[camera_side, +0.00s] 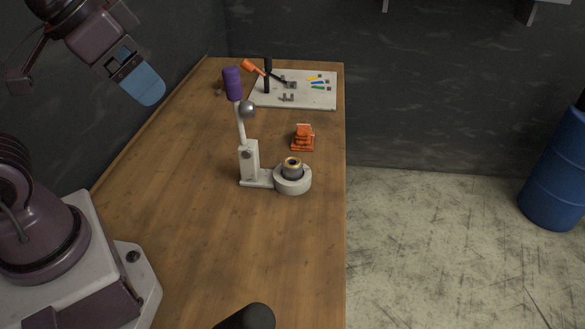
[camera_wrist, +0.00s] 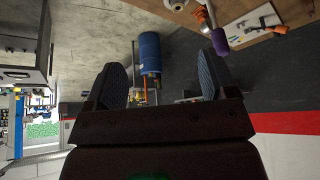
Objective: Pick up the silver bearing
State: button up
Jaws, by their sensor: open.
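A small silver-grey cylinder with a gold ring on top, which looks like the bearing (camera_side: 292,172), sits upright in the round cup of a grey lever press (camera_side: 249,162) on the wooden bench. The press has a silver ball (camera_side: 247,109) and a purple handle (camera_side: 232,84); the handle also shows at the upper right of the wrist view (camera_wrist: 219,41). My gripper (camera_side: 145,86) is high at the upper left in the side view, well apart from the bearing. In the wrist view its two blue pads (camera_wrist: 161,80) stand wide apart with nothing between them.
An orange part (camera_side: 303,137) stands behind the cup. A white board (camera_side: 310,100) with small coloured tools and an orange-and-black tool (camera_side: 262,72) is at the bench's far end. The front of the wooden bench (camera_side: 220,240) is mostly clear. A blue barrel (camera_side: 556,170) stands on the floor.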

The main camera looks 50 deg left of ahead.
notch_tip(320, 180, down, 4)
jog(key=w+d+m+g, duration=0.1)
jog(key=w+d+g, duration=0.1)
jog(key=m+y, duration=1.2)
jog(key=m, duration=0.7)
send_near(295, 169)
jog(key=shift+g, duration=0.3)
jog(key=s, duration=0.1)
jog(key=s+d, duration=0.1)
jog(key=s, duration=0.1)
jog(key=s+f, duration=0.1)
jog(key=s, duration=0.1)
jog(key=shift+s+d+f, duration=0.1)
jog(key=shift+s+d, duration=0.05)
jog(key=shift+d, duration=0.05)
jog(key=w+a, duration=0.1)
jog(key=w, duration=0.1)
jog(key=w+a+m+t, duration=0.1)
jog(key=w+a, duration=0.1)
jog(key=w+a+f+m+t, duration=0.1)
jog(key=w+a, duration=0.1)
jog(key=shift+w+a+y, duration=0.15)
jog(key=shift+w+y, duration=0.05)
jog(key=shift+y, duration=0.1)
jog(key=shift+x, duration=3)
jog(key=shift+s+f, duration=0.15)
